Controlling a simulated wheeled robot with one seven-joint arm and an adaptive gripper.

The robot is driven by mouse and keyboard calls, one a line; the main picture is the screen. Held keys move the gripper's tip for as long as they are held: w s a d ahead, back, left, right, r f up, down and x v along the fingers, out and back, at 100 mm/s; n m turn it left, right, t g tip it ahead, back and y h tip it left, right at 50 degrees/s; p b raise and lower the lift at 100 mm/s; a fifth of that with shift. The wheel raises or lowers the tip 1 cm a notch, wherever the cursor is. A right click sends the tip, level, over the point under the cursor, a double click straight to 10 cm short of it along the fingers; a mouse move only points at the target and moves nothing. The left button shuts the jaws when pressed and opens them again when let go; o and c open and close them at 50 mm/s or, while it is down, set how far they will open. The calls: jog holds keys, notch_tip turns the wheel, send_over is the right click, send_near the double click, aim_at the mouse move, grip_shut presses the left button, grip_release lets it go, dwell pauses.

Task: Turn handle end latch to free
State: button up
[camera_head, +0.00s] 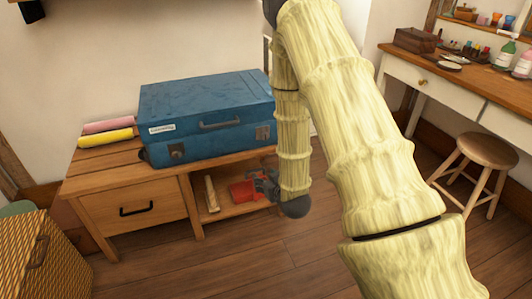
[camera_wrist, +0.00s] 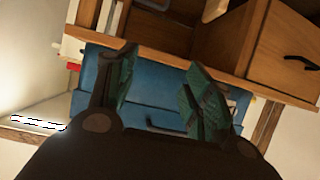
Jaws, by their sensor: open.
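A closed blue suitcase (camera_head: 205,108) lies flat on a wooden cabinet, its dark handle (camera_head: 220,124) on the front. One metal latch (camera_head: 177,151) is at the front's left end and another (camera_head: 262,133) at the right end; their settings are too small to tell. My gripper (camera_head: 265,186) is in front of the cabinet, below the suitcase's right end. In the wrist view, which is upside down, the gripper (camera_wrist: 160,62) is open and empty, with the suitcase (camera_wrist: 160,97) beyond its fingers. The right finger hides part of the suitcase's front.
Yellow and pink rolls (camera_head: 106,136) lie left of the suitcase. The cabinet (camera_head: 130,208) has a drawer and an open shelf holding a red item (camera_head: 246,189). A wicker box (camera_head: 38,262) stands front left, a stool (camera_head: 487,150) and desk right. Wooden floor is clear in front.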

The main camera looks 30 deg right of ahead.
aim_at(265, 137)
jog(key=w+d+r+t+h+b, duration=0.1)
jog(key=w+d+r+t+b, duration=0.35)
jog(key=d+b, duration=0.45)
jog(key=shift+m+h, duration=0.4)
jog(key=b+x, duration=0.1)
jog(key=x, duration=0.2)
jog(key=a+b+x, duration=0.1)
jog(key=b+x, duration=0.1)
jog(key=x, duration=0.2)
jog(key=b+x, duration=0.1)
jog(key=x, duration=0.3)
jog(key=shift+w+a+f, duration=0.1)
jog(key=shift+w+a, duration=0.15)
jog(key=c, duration=1.1)
jog(key=shift+o, duration=0.2)
